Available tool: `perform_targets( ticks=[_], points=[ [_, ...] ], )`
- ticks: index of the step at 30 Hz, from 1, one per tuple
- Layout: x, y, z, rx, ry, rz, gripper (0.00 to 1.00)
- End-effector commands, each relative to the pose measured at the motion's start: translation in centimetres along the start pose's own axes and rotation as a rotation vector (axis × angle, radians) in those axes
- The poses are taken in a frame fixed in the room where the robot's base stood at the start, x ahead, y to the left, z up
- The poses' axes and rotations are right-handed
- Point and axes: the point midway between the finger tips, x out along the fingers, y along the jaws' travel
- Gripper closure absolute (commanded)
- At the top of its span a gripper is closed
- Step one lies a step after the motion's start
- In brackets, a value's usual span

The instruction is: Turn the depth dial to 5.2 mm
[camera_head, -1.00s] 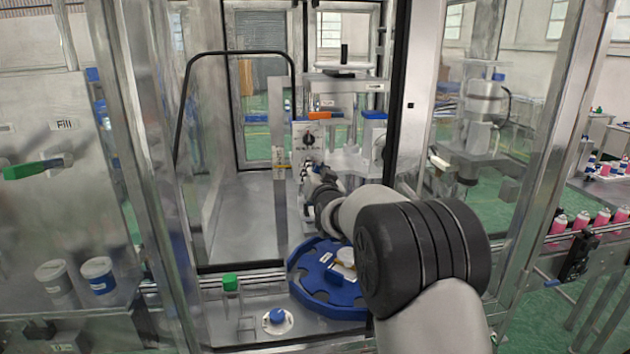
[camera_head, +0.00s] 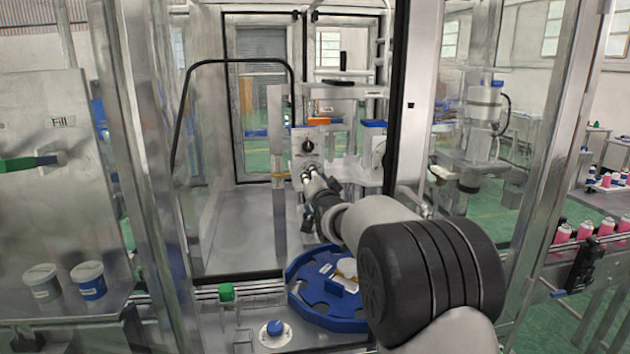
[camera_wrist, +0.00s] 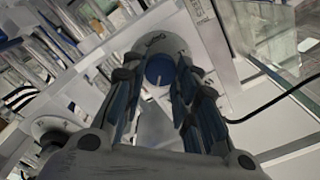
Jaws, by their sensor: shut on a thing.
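The depth dial (camera_wrist: 160,68) shows in the wrist view as a round blue knob with a pale pointer line, on a round white plate with small markings that I cannot read. My gripper (camera_wrist: 158,78) has a finger on each side of it and is shut on it. In the head view my gripper (camera_head: 307,172) is at the front of the press, just below a panel with a black knob (camera_head: 308,146). There the blue dial is hidden by my gripper. The set value cannot be read.
A blue star-wheel plate (camera_head: 310,312) lies below my arm. A green-capped post (camera_head: 227,292) and a blue button (camera_head: 275,328) stand left of it.

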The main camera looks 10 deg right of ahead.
Motion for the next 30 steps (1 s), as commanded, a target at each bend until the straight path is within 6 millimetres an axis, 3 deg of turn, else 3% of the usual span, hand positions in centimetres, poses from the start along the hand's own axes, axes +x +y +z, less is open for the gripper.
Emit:
perform_targets(
  ticks=[5,6,15,25,30],
  points=[
    [0.0,0.0,0.0,-0.001,0.000,0.000,0.96],
    [0.0,0.0,0.0,-0.001,0.000,0.000,0.72],
    [0.0,0.0,0.0,-0.001,0.000,0.000,0.52],
    [-0.1,0.0,0.0,-0.002,0.000,0.000,0.52],
    [-1.5,-0.1,-0.1,-0.002,0.000,0.000,0.52]
  ],
)
